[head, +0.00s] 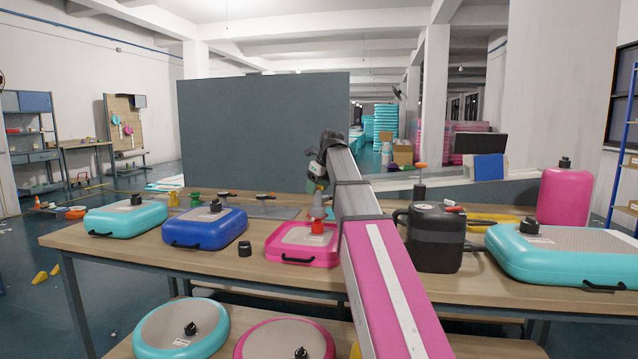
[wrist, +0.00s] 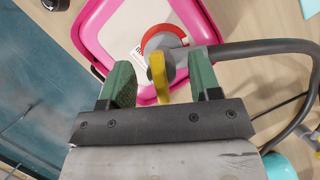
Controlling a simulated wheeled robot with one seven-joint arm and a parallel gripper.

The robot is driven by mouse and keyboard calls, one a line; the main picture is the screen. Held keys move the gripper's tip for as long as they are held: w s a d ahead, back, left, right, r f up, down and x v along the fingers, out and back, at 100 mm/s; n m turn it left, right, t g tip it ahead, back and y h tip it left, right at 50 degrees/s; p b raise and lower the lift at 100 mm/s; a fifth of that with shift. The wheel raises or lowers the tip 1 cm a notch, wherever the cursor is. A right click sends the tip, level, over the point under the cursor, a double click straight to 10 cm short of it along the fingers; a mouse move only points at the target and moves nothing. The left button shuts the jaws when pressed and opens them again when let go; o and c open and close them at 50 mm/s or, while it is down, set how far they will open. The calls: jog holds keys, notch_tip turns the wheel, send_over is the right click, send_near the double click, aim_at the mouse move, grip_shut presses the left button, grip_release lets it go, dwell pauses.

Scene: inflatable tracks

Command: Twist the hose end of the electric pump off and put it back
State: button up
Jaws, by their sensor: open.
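The hose end (wrist: 170,62) is a grey fitting with a yellow tab (wrist: 158,78) and a red ring (wrist: 168,33) at its base. It sits on the pink inflatable's pale top; in the head view the grey fitting (head: 318,205) stands upright there. A grey hose (wrist: 260,47) runs off to the right in the wrist view. My gripper (wrist: 160,60) is open, its green fingers on either side of the fitting and yellow tab with gaps visible. In the head view my gripper (head: 319,172) is above the fitting. A black box (head: 436,240), seemingly the pump, stands right of my arm.
The pink inflatable (head: 286,258) lies on the wooden table (head: 190,268). Blue (head: 190,240) and teal (head: 110,222) inflatables lie left, and a large teal one (head: 540,265) right. A small black cap (head: 245,249) stands beside the pink one. A grey panel (head: 260,130) rises behind.

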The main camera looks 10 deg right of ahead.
jog(key=c, duration=1)
jog(key=m+h, duration=0.1)
jog(key=m, duration=0.1)
jog(key=m+t, duration=0.1)
jog(key=m, duration=0.2)
jog(key=shift+h, duration=0.4)
jog(key=n+y, duration=0.1)
jog(key=n, duration=0.1)
jog(key=shift+n, duration=0.3)
jog(key=shift+n+g+y, duration=0.5)
jog(key=shift+n+g, duration=0.1)
jog(key=shift+n, duration=0.6)
